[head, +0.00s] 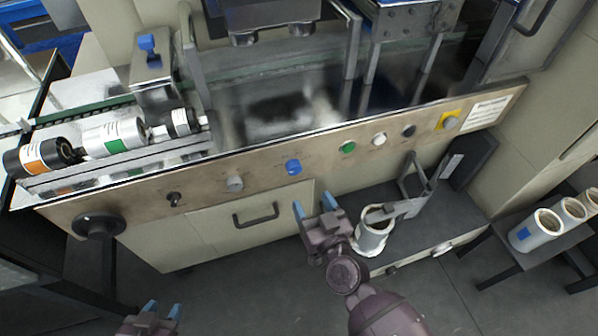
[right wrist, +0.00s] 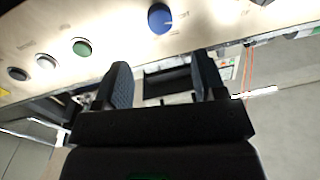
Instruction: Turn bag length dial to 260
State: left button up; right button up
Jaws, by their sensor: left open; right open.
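A blue dial (head: 293,166) sits on the tan front panel (head: 262,174) of the machine; its markings are too small to read in the head view. It also shows at the top of the right wrist view (right wrist: 160,18). A grey knob (head: 235,183) is to its left. I cannot tell from any label which one is the bag length dial. My right gripper (head: 316,207) is open and empty, below and slightly right of the blue dial, apart from the panel. My left gripper (head: 162,310) is open at the bottom edge, far from the panel.
Green (head: 348,147), white (head: 379,139) and black (head: 408,131) buttons line the panel to the right, then a yellow-backed switch (head: 448,121). A drawer handle (head: 256,214) juts out below. A white roll (head: 372,236) stands on a low shelf right of my right gripper.

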aim_at(296, 171)
jog(key=b+x, duration=0.1)
jog(key=x, duration=0.8)
jog(key=shift+w, duration=0.2)
jog(key=c, duration=0.9)
